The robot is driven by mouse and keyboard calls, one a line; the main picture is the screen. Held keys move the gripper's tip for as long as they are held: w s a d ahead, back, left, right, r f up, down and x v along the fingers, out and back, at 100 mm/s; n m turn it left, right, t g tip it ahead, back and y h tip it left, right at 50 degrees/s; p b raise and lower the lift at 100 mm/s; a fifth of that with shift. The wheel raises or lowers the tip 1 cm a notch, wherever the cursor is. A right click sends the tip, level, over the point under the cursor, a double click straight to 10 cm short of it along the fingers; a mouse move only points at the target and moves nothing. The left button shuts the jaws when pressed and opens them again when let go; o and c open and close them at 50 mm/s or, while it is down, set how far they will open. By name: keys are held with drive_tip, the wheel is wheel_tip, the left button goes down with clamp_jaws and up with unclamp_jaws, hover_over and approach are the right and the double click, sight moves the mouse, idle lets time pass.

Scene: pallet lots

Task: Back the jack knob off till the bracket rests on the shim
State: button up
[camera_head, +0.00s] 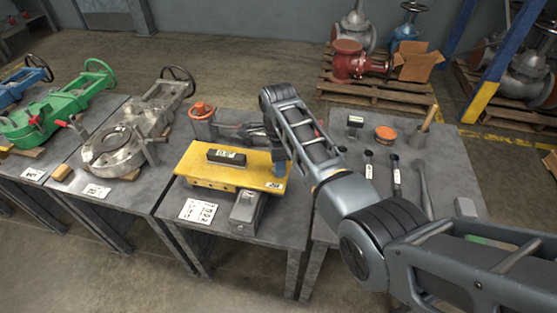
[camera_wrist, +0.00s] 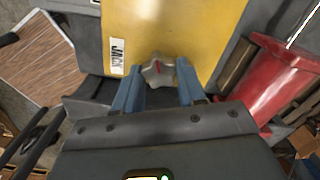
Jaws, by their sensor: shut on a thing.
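The yellow bracket (camera_head: 215,172) lies on the grey middle table, with a dark level-like block (camera_head: 227,157) with a lit green window on top. In the wrist view the bracket's yellow plate (camera_wrist: 190,25) fills the top middle, with a white "JACK" label (camera_wrist: 117,56). The grey lobed jack knob (camera_wrist: 158,71) carries a red mark. My gripper (camera_wrist: 157,82) is shut on the knob, one blue finger at each side. In the head view my gripper (camera_head: 280,166) is at the bracket's right end, and the knob cannot be made out there. I cannot make out the shim or any gap under the bracket.
A grey block (camera_head: 247,207) and a printed card (camera_head: 198,211) lie at the table's front. An orange-topped post (camera_head: 202,112) stands behind the bracket. The right table (camera_head: 345,220) holds tools and an orange tin (camera_head: 385,133). Green (camera_head: 60,112) and grey valves stand left.

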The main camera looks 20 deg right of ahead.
drive_tip(key=n+p, duration=0.1)
drive_tip(key=n, duration=0.3)
drive_tip(key=shift+r+n+p, duration=0.1)
drive_tip(key=shift+n+p, duration=0.2)
drive_tip(key=n+p, duration=0.1)
drive_tip(key=n, duration=0.2)
drive_tip(key=shift+n, duration=0.4)
drive_tip(key=n+p, duration=0.1)
drive_tip(key=n, duration=0.9)
drive_tip(key=shift+w+n, duration=0.1)
drive_tip(key=shift+n, duration=0.3)
drive_tip(key=n, duration=0.3)
drive_tip(key=shift+n+p, duration=0.3)
drive_tip(key=n, duration=0.4)
drive_tip(key=shift+n, duration=0.3)
drive_tip(key=n, duration=0.3)
drive_tip(key=shift+n, duration=0.3)
drive_tip(key=n, duration=0.3)
drive_tip(key=shift+n, duration=0.3)
drive_tip(key=n, duration=0.3)
drive_tip(key=shift+n, duration=0.3)
drive_tip(key=n, duration=1.2)
drive_tip(key=shift+n+b, duration=0.3)
drive_tip(key=n+b, duration=0.1)
drive_tip(key=n, duration=0.5)
drive_tip(key=shift+n, duration=0.3)
